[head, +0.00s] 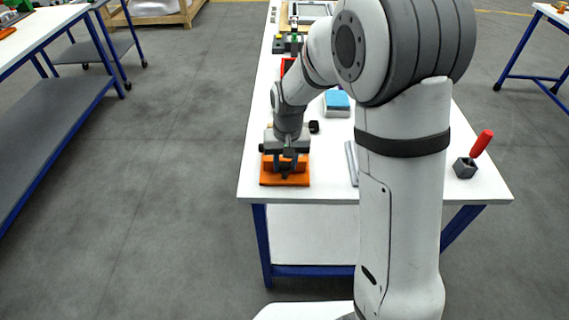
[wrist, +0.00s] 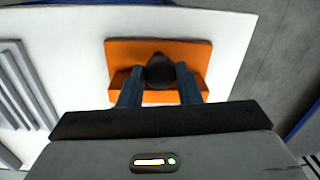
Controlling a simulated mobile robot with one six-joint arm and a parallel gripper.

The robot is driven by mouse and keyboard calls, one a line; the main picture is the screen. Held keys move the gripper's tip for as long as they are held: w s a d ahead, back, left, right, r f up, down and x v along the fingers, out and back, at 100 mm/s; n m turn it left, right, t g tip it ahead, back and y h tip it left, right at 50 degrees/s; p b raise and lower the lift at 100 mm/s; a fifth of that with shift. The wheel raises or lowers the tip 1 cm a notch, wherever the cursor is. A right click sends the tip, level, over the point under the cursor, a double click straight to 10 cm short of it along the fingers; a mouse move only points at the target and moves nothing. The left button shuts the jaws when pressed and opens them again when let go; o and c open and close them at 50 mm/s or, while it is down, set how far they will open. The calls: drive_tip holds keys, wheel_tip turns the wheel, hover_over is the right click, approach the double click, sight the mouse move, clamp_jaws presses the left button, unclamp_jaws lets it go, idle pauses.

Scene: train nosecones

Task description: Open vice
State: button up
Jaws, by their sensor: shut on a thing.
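The orange vice (head: 269,182) sits at the front left corner of the white workbench. In the wrist view the vice (wrist: 195,52) lies straight ahead of my gripper, with a dark rounded knob (wrist: 160,71) on its near side. My gripper (head: 287,168) points down at the vice from above. In the wrist view the two blue-grey fingers of my gripper (wrist: 160,88) stand either side of the dark knob and are shut on it. The jaw gap of the vice is hidden by the knob and my gripper.
On the white workbench (head: 330,190) are grey bars (head: 351,163), a blue-topped box (head: 337,103) and a small black object (head: 314,127). A red-handled tool (head: 482,143) stands in a grey holder (head: 465,168) at the right edge.

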sight(287, 166)
idle(0.6)
drive_tip(key=o, duration=0.7)
drive_tip(key=shift+d+r, duration=0.15)
drive_tip(key=shift+r, duration=3.8)
drive_tip(key=shift+d+r, duration=0.1)
drive_tip(key=shift+d, duration=0.05)
drive_tip(key=s+d+r+t, duration=0.1)
drive_tip(key=s+d+r, duration=0.1)
drive_tip(key=s+d, duration=0.4)
drive_tip(key=s+d+r+m+t, duration=0.1)
drive_tip(key=s+d+r, duration=0.2)
drive_tip(key=s+d, duration=0.4)
drive_tip(key=s, duration=0.6)
drive_tip(key=shift+s+d+r+t, duration=0.2)
drive_tip(key=shift+s+d+t, duration=0.1)
drive_tip(key=shift+t, duration=0.1)
